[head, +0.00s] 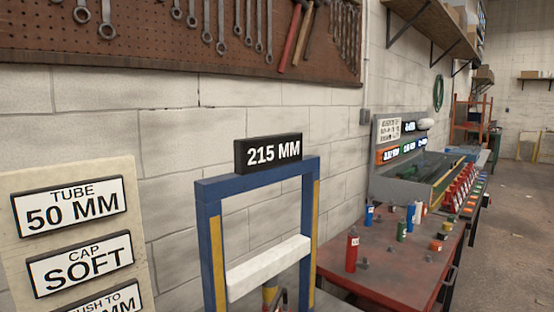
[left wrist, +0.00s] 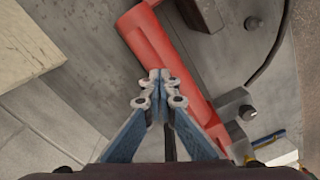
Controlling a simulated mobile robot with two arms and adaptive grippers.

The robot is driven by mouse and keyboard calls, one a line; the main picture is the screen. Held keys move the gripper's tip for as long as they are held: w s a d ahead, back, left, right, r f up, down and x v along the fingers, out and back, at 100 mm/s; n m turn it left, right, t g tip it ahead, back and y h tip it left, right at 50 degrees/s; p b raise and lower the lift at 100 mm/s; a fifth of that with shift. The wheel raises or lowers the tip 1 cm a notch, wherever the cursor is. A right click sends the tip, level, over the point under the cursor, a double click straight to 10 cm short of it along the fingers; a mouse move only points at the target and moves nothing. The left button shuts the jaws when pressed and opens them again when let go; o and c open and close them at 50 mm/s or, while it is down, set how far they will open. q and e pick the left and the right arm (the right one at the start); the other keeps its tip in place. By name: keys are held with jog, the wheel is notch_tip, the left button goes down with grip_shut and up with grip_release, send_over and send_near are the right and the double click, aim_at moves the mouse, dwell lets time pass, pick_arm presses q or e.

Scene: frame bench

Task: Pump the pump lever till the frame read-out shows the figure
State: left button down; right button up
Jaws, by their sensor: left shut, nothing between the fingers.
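The blue press frame (head: 209,250) stands in the middle of the head view, with a pale crossbar (head: 268,267) between its posts. A board at the left has signs: "TUBE 50 MM" (head: 72,206), "CAP SOFT" (head: 80,263) and a "PUSH TO" sign (head: 106,303) whose figure is cut off by the frame edge. In the left wrist view my left gripper (left wrist: 161,76) is shut and empty, in front of a long red body (left wrist: 190,85); I cannot tell whether they touch. I cannot make out the pump lever for certain. My right gripper is out of view.
A red-topped bench (head: 400,262) with several small bottles stands right of the frame. A pegboard (head: 130,35) of wrenches and hammers hangs behind. In the left wrist view a pale block (left wrist: 25,45) is at upper left and a dark hose (left wrist: 272,55) at right.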

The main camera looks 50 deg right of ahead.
pick_arm(q)
notch_tip(320, 180, up, 8)
jog(key=p, duration=0.4)
jog(key=shift+r, duration=0.15)
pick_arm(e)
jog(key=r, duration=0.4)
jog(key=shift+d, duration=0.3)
pick_arm(q)
notch_tip(320, 180, down, 9)
jog(key=b, duration=0.7)
jog(key=shift+a, duration=0.1)
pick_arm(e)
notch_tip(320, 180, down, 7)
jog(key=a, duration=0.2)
pick_arm(q)
jog(key=shift+r, duration=0.2)
notch_tip(320, 180, up, 2)
jog(key=shift+r+p, duration=0.25)
jog(key=shift+p, duration=0.65)
notch_tip(320, 180, up, 6)
jog(key=p, duration=0.3)
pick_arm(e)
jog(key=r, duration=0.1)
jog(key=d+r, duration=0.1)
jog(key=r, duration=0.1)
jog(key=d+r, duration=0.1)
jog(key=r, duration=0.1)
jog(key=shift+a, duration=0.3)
